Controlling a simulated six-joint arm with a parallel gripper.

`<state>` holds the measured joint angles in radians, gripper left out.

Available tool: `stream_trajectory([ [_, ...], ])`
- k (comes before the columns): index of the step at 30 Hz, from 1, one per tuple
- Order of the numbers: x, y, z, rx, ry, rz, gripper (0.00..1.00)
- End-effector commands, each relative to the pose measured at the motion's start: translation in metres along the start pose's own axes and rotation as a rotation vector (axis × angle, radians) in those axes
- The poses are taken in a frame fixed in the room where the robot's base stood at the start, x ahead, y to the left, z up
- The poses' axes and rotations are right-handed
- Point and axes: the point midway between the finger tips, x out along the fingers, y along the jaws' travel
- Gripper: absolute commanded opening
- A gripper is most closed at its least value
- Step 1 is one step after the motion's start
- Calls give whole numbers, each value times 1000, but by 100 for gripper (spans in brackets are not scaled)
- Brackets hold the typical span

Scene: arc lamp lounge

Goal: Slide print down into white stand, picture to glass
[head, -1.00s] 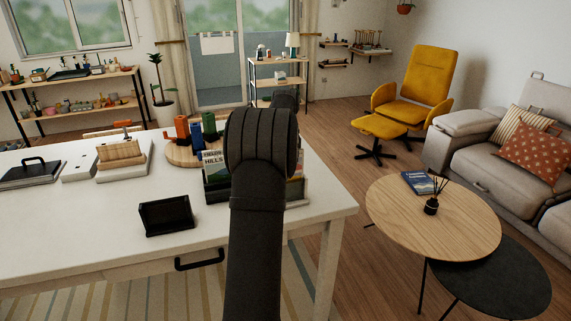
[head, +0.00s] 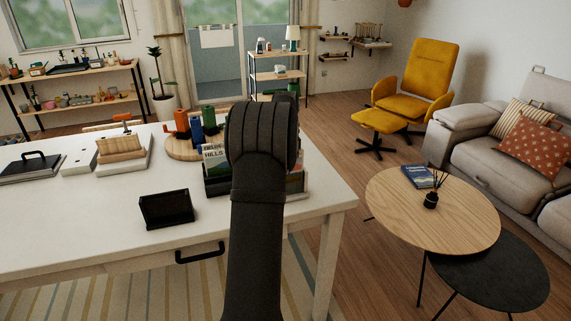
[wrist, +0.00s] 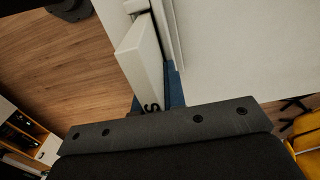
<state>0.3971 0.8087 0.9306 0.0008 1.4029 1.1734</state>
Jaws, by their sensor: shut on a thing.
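My gripper shows in the wrist view as a dark bar (wrist: 170,125) with bolts along the bottom. Its fingertips are hidden there, and in the head view my own arm hides it. A white slab (wrist: 140,55) with a dark letter S near the bar runs up the wrist view, with a strip of blue beside it. It appears to be the print in my gripper, but its picture side is not clear. I cannot pick out the white stand for certain. A black upright holder (head: 166,208) stands at the table's front.
A dark box (head: 218,186) with a card lettered "HILLS" stands beside my arm on the white table (head: 90,235). Behind it are coloured cylinders (head: 195,128) on a round wooden board. A wood block on a white base (head: 122,160) stands left. The table's front left is clear.

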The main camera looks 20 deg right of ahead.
Motion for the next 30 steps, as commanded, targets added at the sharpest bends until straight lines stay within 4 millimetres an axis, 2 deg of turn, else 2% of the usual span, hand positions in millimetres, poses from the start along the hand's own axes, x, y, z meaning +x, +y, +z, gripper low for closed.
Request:
stream_trajectory([
  [2,2,0,0,0,0,1,0],
  [3,3,0,0,0,0,0,13],
  [6,3,0,0,0,0,1,32],
  [7,3,0,0,0,0,1,36],
  [16,3,0,0,0,-1,2,36],
  [20,-6,0,0,0,0,-1,36],
  [23,-23,0,0,0,1,-3,36],
  [30,-82,-1,0,0,2,-6,36],
])
